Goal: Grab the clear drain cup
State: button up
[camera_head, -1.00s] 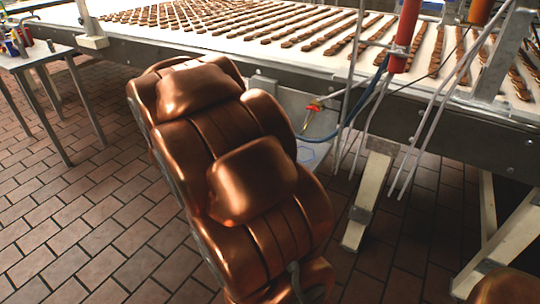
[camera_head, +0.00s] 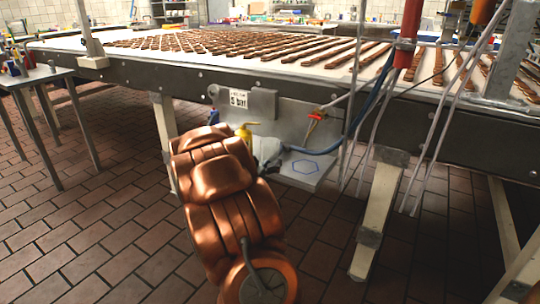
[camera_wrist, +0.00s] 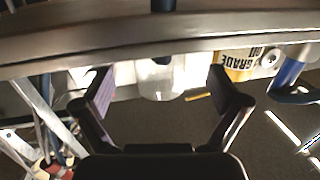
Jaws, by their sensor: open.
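The clear drain cup (camera_wrist: 160,82) shows in the wrist view as a pale, see-through shape just under a metal edge. It lies between the two fingers of my gripper (camera_wrist: 158,76), which is open with a gap on each side of the cup. I cannot tell how far the fingertips reach around it. In the head view, my copper-coloured arm extends to the low shelf under the conveyor and hides most of my gripper. The cup cannot be made out clearly there.
A yellow oil bottle (camera_head: 246,131) stands on the low shelf (camera_head: 318,172); it also shows right of my fingers in the wrist view (camera_wrist: 240,62). A red-handled valve (camera_head: 316,116) and blue hose (camera_head: 322,150) are beside it. The conveyor (camera_head: 120,72) hangs above.

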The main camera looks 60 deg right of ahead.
aim_at(270, 154)
jog(key=shift+b+x, duration=0.9)
jog(key=shift+x, duration=1.95)
jog(key=shift+f, duration=0.15)
jog(key=shift+c, duration=0.4)
jog(key=c, duration=1.2)
